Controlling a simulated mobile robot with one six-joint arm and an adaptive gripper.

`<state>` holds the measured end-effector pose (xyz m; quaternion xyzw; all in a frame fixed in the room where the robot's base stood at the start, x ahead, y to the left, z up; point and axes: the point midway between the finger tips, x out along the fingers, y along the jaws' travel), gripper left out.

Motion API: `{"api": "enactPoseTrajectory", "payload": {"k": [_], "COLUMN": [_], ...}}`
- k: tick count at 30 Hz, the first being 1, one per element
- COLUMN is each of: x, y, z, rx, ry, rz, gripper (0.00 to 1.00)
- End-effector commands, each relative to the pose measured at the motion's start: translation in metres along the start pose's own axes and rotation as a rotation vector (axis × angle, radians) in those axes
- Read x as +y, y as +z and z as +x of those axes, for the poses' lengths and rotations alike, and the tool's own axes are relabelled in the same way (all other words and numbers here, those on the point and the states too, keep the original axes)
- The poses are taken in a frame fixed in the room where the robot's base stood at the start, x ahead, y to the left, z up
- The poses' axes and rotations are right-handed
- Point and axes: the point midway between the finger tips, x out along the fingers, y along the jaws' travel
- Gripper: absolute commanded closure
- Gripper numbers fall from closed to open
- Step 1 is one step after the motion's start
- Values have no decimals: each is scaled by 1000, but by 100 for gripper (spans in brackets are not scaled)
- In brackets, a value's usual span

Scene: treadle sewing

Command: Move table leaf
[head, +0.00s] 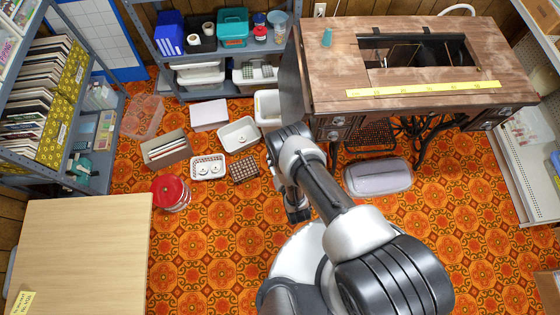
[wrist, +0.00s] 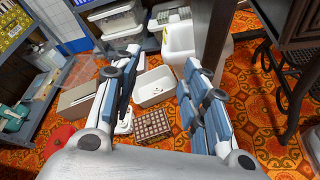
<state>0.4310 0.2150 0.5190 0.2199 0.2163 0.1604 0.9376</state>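The wooden sewing table (head: 345,60) stands at the back right, its top in place around an open well with dark metal parts. Its leaf (head: 291,80) hangs down at the table's left end, seen nearly edge-on. In the wrist view the leaf (wrist: 219,35) appears as a dark upright board beyond my right finger. My gripper (wrist: 160,60) is open and empty, its fingers spread wide. The leaf is not between the fingers. In the head view my arm hides the fingers, so I cannot tell their exact distance from the leaf.
A yellow ruler (head: 423,89) and teal spool (head: 327,38) lie on the tabletop. White bins (head: 239,134), a brown basket (head: 244,169) and a red-lidded bucket (head: 170,193) stand on the floor. Shelves line the back and left. A light table (head: 80,255) is front left.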

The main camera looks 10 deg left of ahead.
Motion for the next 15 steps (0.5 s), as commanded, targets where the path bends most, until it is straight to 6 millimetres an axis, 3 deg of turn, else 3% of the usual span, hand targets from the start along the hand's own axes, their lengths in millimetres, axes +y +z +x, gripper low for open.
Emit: {"api": "enactPoseTrajectory", "payload": {"k": [6,15], "x": [0,0], "y": [0,0], "z": [-22,-24], "rx": [1,-1], "ry": [0,-1], "rz": [1,1], "gripper": [59,59]}}
